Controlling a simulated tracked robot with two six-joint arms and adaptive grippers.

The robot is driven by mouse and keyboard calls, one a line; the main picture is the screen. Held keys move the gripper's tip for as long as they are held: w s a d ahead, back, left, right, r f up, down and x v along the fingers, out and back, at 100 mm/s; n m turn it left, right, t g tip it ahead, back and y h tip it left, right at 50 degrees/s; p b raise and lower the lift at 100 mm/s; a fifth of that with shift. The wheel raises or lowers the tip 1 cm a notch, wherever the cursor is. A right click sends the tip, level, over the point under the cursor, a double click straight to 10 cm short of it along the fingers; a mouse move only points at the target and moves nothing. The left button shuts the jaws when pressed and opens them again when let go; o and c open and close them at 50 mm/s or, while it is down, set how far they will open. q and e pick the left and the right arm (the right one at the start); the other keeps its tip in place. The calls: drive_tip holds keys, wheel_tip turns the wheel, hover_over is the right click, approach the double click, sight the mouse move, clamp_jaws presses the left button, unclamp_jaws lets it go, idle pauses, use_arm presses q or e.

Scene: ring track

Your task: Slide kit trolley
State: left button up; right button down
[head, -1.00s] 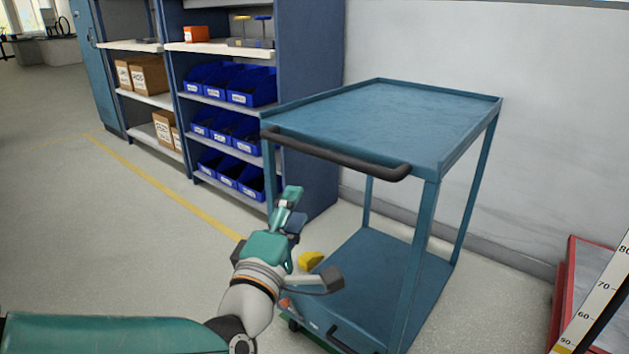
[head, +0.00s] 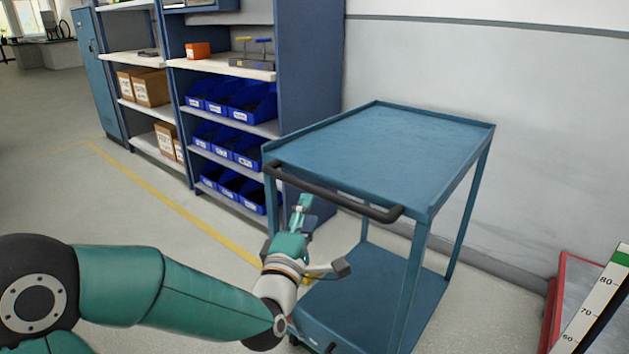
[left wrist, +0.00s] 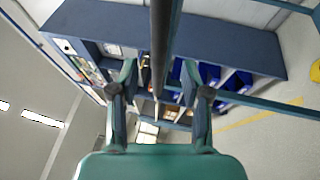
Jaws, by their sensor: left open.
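The blue kit trolley (head: 385,150) stands upright near the wall, with a flat bare top and a lower shelf (head: 405,275). Its black bar handle (head: 345,203) runs along the near side of the top. My left gripper (head: 303,208) is open just below the handle's left part. In the left wrist view the dark handle bar (left wrist: 159,45) runs lengthwise between the two open fingers (left wrist: 158,100); contact cannot be told. My forearm and wrist hide part of the lower shelf. My right gripper is not in view.
A blue shelf unit (head: 305,100) with blue bins (head: 250,100) stands behind and left of the trolley. The pale wall (head: 520,100) is behind it. A red-edged object (head: 555,300) and a numbered scale (head: 595,305) are at right. Open floor with a yellow line (head: 160,200) lies left.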

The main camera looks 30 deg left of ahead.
sight(317, 191)
use_arm(q)
drive_tip(key=x, duration=0.7)
drive_tip(key=shift+w+a, duration=0.15)
drive_tip(key=shift+w, duration=0.05)
clamp_jaws()
